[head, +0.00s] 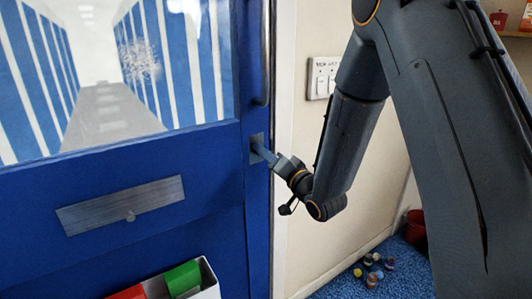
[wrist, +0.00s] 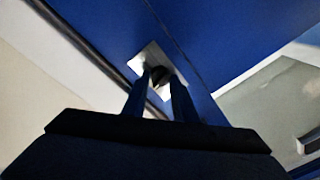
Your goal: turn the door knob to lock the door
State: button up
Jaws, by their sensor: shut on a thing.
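The blue door (head: 215,160) fills the left of the head view and has a large window in its upper part. The door knob sits at the door's right edge on a small metal plate (head: 256,142); in the head view my gripper (head: 263,151) hides it. In the wrist view the dark knob (wrist: 160,75) shows between my two fingertips, in front of the pale plate (wrist: 149,57). My gripper (wrist: 160,84) is shut on the knob, one finger on each side. The knob's exact turn angle is hard to make out.
A vertical handle bar (head: 264,60) runs above the knob. A metal mail slot plate (head: 120,205) is on the door, with a holder of red and green items (head: 183,279) below. Light switches (head: 322,77) are on the wall. Small coloured objects (head: 372,270) and a red bucket (head: 416,229) stand on the floor.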

jog(key=shift+r+m, duration=0.15)
jog(key=shift+m, duration=0.85)
jog(key=o, duration=1)
jog(key=shift+o, duration=0.2)
jog(key=b+v, duration=0.1)
jog(key=v, duration=0.6)
jog(key=shift+s+d, duration=0.25)
jog(key=shift+s, duration=0.1)
